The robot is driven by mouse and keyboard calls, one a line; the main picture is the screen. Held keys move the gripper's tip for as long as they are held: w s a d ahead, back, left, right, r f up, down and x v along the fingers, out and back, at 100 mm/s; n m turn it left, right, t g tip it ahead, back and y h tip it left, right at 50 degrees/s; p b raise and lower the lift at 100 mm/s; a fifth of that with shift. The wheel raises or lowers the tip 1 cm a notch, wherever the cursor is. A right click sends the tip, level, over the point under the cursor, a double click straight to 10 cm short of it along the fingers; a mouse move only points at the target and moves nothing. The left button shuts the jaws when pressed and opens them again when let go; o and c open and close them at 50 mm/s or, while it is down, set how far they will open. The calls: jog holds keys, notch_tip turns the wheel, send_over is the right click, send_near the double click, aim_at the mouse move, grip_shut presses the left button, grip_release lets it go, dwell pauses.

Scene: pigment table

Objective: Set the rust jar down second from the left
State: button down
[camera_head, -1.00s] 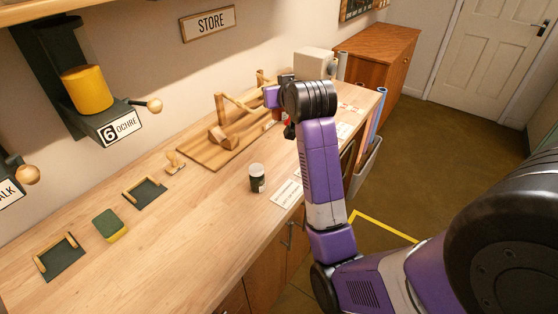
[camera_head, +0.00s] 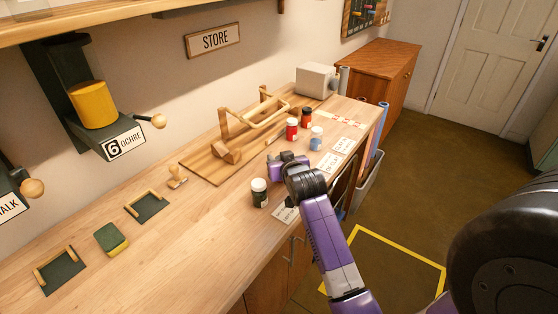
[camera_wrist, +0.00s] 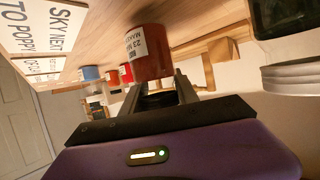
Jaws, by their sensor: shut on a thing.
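My gripper (camera_head: 276,162) is low over the bench, just beyond and right of a dark jar with a white lid (camera_head: 260,192). In the wrist view my gripper (camera_wrist: 162,88) is shut on the rust jar (camera_wrist: 150,55), a reddish-brown jar with a white label. The rust jar is hidden in the head view. It is close to the bench top; I cannot tell if it touches. The dark jar (camera_wrist: 283,22) also shows at the right of the wrist view.
Paper cards (camera_head: 330,163) lie along the front edge of the bench (camera_head: 190,215). A wooden rack on a board (camera_head: 208,165) stands behind my gripper. A stamp (camera_head: 177,177), a green sponge (camera_head: 111,239) and dark trays (camera_head: 147,207) lie left. Bench left of the dark jar is clear.

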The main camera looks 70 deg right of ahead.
jog(key=shift+f, duration=0.4)
jog(key=c, duration=0.9)
grip_release()
jog(key=shift+f, duration=0.15)
jog(key=shift+s+a+r, duration=0.1)
jog(key=shift+r, duration=0.1)
jog(key=b+v, duration=0.1)
jog(key=v, duration=1)
jog(key=shift+s+a+r, duration=0.1)
jog(key=shift+s+a, duration=0.15)
jog(key=shift+a, duration=0.05)
